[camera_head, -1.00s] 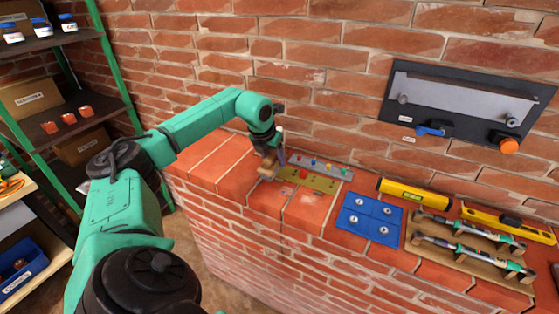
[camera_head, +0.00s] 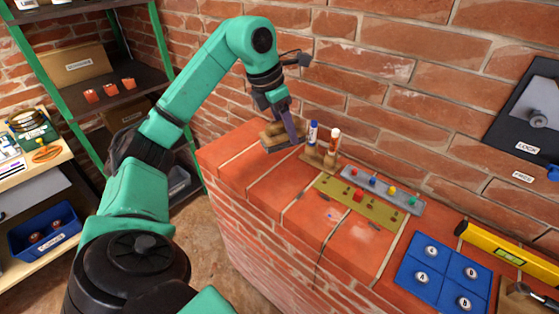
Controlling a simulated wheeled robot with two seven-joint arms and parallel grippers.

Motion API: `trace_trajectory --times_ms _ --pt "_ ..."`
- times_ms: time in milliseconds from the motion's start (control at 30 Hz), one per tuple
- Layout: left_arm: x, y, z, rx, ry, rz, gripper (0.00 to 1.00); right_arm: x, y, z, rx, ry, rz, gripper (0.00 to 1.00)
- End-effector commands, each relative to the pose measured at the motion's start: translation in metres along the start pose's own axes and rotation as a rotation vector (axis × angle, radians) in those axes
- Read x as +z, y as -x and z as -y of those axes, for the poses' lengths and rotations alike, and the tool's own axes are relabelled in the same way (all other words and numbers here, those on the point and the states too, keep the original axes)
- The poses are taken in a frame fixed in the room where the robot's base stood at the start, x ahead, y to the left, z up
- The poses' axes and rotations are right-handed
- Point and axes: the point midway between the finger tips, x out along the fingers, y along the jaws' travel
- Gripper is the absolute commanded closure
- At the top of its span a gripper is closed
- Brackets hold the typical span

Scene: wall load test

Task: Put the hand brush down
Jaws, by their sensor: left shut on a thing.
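The hand brush (camera_head: 282,143) has a wooden body with a greyish underside. It is at the far left end of the brick ledge (camera_head: 245,165), on or just above the top; I cannot tell if it touches. My left gripper (camera_head: 287,122) comes down from above and is shut on the brush. The fingertips are partly hidden by the brush and the arm. My right gripper is not in view.
A green strip (camera_head: 352,200), a grey peg strip (camera_head: 410,204) and a blue lettered panel (camera_head: 418,262) lie further right. The ledge's front left is bare.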

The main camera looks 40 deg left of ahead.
Motion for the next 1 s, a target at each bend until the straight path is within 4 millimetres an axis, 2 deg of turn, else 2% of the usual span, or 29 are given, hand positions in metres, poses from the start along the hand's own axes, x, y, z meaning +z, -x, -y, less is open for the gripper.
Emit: trace_trajectory --times_ms 33,133,200,367,500,600,867,900,967,1000 --pt "-0.009 -0.023 -0.001 -0.001 0.003 -0.009 1.0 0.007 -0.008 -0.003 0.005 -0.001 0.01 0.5" --pt "-0.019 -0.054 -0.002 -0.001 0.003 -0.009 1.0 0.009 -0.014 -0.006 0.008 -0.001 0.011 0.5" --pt "-0.025 -0.073 -0.002 -0.001 0.004 -0.007 1.0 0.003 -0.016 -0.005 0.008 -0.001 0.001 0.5" --pt "-0.033 -0.098 -0.003 -0.001 0.004 -0.001 1.0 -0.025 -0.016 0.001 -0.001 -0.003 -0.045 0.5" --pt "-0.041 -0.122 -0.004 -0.002 0.004 -0.002 1.0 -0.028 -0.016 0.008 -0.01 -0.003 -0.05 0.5" --pt "-0.043 -0.13 -0.004 0.0 0.004 0.001 1.0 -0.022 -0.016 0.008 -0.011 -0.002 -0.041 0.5" --pt "-0.044 -0.134 -0.005 0.001 0.004 0.002 1.0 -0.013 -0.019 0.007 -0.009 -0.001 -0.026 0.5" --pt "-0.044 -0.134 -0.005 0.001 0.004 0.001 0.37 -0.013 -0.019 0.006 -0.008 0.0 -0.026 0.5" --pt "-0.043 -0.133 -0.005 0.001 0.004 0.001 0.14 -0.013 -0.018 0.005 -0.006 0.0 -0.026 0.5" --pt "-0.043 -0.133 -0.005 0.001 0.004 0.001 0.11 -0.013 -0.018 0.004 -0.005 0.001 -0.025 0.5"
